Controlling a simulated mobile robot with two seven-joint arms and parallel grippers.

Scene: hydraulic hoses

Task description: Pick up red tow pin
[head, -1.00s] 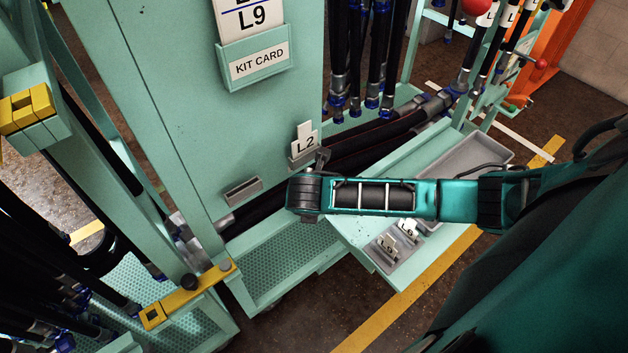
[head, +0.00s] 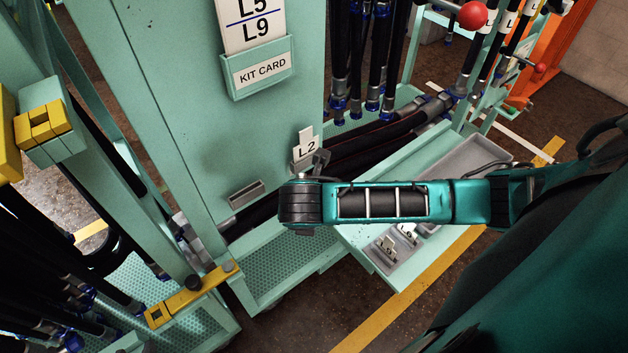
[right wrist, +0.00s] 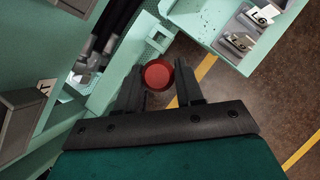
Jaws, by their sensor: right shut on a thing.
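The red tow pin (right wrist: 158,75) shows in the right wrist view as a round red head between the two dark fingers of my right gripper (right wrist: 160,82). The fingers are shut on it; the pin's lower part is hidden. In the head view my right arm comes in from the right, and its wrist end is over the area in front of the green cabinet. The fingers and the pin cannot be made out there. My left gripper is not in view.
The green cabinet panel (head: 180,100) with an L2 tag (head: 308,147) stands close by my wrist. A shelf with a grey tray (head: 470,155) and tags lies under my forearm. Black hoses (head: 375,60) hang behind. A yellow bar (head: 190,295) is at lower left.

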